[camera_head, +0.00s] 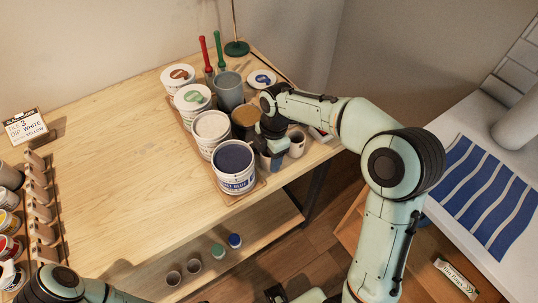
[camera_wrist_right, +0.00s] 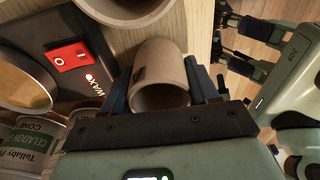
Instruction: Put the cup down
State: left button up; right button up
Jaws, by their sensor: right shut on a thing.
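My right gripper (camera_head: 271,160) points down among the pots near the table's right edge. In the right wrist view, its fingers (camera_wrist_right: 160,92) are shut on a beige clay cup (camera_wrist_right: 160,60), one on each side, with the cup's mouth facing the camera. The head view mostly hides this cup behind the hand, and I cannot tell whether its base touches the surface. My left gripper (camera_wrist_right: 232,42) shows at the right of the wrist view with its dark fingers apart and nothing between them.
Close by are another clay cup (camera_head: 297,143), a dark-blue glaze bucket (camera_head: 236,181), a white bucket (camera_head: 211,128) and a brown-topped pot (camera_head: 244,115). A black box with a red switch (camera_wrist_right: 68,56) lies beside the held cup. The table's left middle (camera_head: 120,150) is clear.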

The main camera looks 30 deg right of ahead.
jog(key=shift+f, duration=0.1)
jog(key=shift+f, duration=0.15)
jog(key=o, duration=1.1)
pick_arm(q)
jog(key=shift+w+r+p, duration=0.35)
jog(key=shift+r+p, duration=0.1)
jog(key=shift+r, duration=0.15)
jog(key=shift+w+r+p, duration=0.35)
jog(key=shift+r+p, duration=0.1)
jog(key=shift+r, duration=0.15)
pick_arm(e)
jog(key=r, duration=0.4)
jog(key=d+r, duration=0.1)
jog(key=r, duration=0.7)
jog(key=shift+d+r, duration=0.15)
jog(key=shift+r, duration=0.1)
